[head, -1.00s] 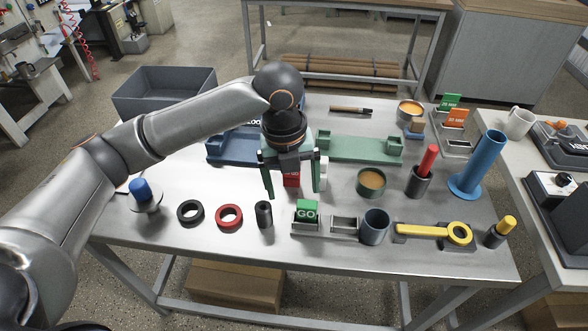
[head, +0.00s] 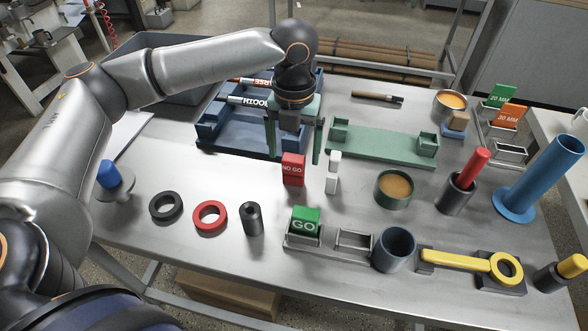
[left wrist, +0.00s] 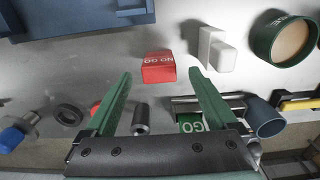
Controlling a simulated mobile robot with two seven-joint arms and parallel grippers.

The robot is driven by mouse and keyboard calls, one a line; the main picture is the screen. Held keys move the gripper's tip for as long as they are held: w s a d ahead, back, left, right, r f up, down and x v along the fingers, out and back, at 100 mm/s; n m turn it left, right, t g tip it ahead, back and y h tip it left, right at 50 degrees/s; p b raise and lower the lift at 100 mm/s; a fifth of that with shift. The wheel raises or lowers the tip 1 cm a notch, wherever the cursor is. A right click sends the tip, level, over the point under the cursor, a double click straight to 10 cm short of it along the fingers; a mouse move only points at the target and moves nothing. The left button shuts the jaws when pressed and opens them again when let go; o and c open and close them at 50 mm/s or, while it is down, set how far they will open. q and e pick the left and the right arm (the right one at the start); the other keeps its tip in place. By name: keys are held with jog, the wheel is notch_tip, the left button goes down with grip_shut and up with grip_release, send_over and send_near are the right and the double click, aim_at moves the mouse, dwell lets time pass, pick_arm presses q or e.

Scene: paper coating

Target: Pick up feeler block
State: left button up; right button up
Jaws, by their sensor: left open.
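No block in view is labelled feeler. A red NO GO block (head: 293,170) stands on the bench, and a white stepped block (head: 333,173) stands just right of it. A green GO block (head: 305,220) sits in the left slot of a grey holder (head: 337,246). My left gripper (head: 294,157) is open and empty, with its fingers pointing down above and behind the red block. In the left wrist view, the red block (left wrist: 158,67) shows beyond and between the open fingertips (left wrist: 160,74); the white block (left wrist: 215,48) is right of them. My right gripper is not in view.
A blue cradle (head: 240,142) lies behind-left and a green cradle (head: 382,148) behind-right. Black and red rings (head: 210,217), a black cylinder (head: 251,218), a green cup (head: 394,188) and a blue-grey cup (head: 394,249) stand around.

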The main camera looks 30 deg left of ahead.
aim_at(294, 168)
pick_arm(q)
notch_tip(294, 168, down, 5)
jog(key=shift+a+b, duration=0.1)
jog(key=shift+b, duration=0.25)
jog(key=shift+f, duration=0.35)
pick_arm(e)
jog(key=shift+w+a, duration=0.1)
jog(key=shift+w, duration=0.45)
pick_arm(q)
grip_shut()
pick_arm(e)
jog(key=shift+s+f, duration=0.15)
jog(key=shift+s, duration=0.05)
pick_arm(q)
jog(key=shift+r, duration=0.1)
